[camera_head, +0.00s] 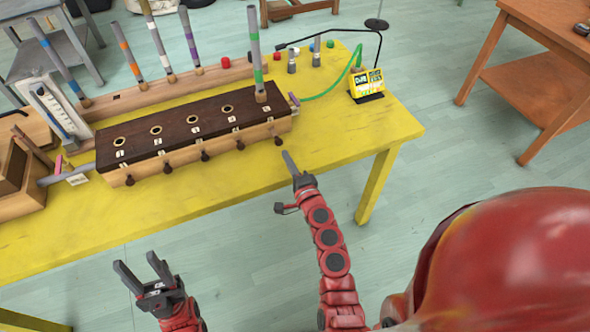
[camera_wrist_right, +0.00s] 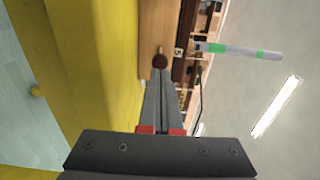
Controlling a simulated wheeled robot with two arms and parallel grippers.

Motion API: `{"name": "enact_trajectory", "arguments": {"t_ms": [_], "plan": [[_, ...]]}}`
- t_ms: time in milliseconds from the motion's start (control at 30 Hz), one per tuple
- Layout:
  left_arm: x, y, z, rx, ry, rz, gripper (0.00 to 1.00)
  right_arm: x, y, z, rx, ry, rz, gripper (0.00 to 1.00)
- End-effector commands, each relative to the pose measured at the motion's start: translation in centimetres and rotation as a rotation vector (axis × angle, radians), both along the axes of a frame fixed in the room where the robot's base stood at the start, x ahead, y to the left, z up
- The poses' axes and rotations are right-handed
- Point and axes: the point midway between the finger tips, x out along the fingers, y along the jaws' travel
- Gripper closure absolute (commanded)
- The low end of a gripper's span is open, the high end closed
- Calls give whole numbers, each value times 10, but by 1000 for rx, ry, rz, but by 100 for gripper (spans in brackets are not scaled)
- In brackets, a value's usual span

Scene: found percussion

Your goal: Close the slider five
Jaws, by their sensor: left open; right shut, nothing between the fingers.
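A long wooden box (camera_head: 190,147) with a dark brown top stands on the yellow table, with several dark knobs along its front. Slider five's knob (camera_head: 277,137) is at the right end of that front; in the right wrist view it is a round brown knob (camera_wrist_right: 160,61) beside a label reading 5. My right gripper (camera_head: 289,160) is shut and empty, its fingertips pointing at this knob. In the right wrist view the fingertips (camera_wrist_right: 163,82) are right by the knob; I cannot tell whether they touch. My left gripper (camera_head: 136,268) is open and empty, in front of the table.
A green-striped tube (camera_head: 254,50) stands upright at the box's right end.

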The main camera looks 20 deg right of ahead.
Motion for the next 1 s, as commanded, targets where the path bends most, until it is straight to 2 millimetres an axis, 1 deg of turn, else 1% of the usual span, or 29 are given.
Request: {"name": "enact_trajectory", "arguments": {"t_ms": [33,100,233,400,667,767,867,1000], "plan": [[0,0,1,0,0,0,50,9,0,2,-2,-3,1,100],[0,0,2,0,0,0,50,17,1,0,0,1,1,100],[0,0,1,0,0,0,50,28,1,1,-2,-1,2,100],[0,0,1,0,0,0,50,33,1,0,-2,-1,1,100],[0,0,1,0,0,0,50,33,1,0,-1,0,0,100],[0,0,-1,0,0,0,50,37,1,-1,-1,0,-1,100],[0,0,-6,0,0,0,50,49,1,-4,0,1,-1,100],[0,0,-13,0,0,0,50,68,1,-1,-1,-2,-1,100]]}}
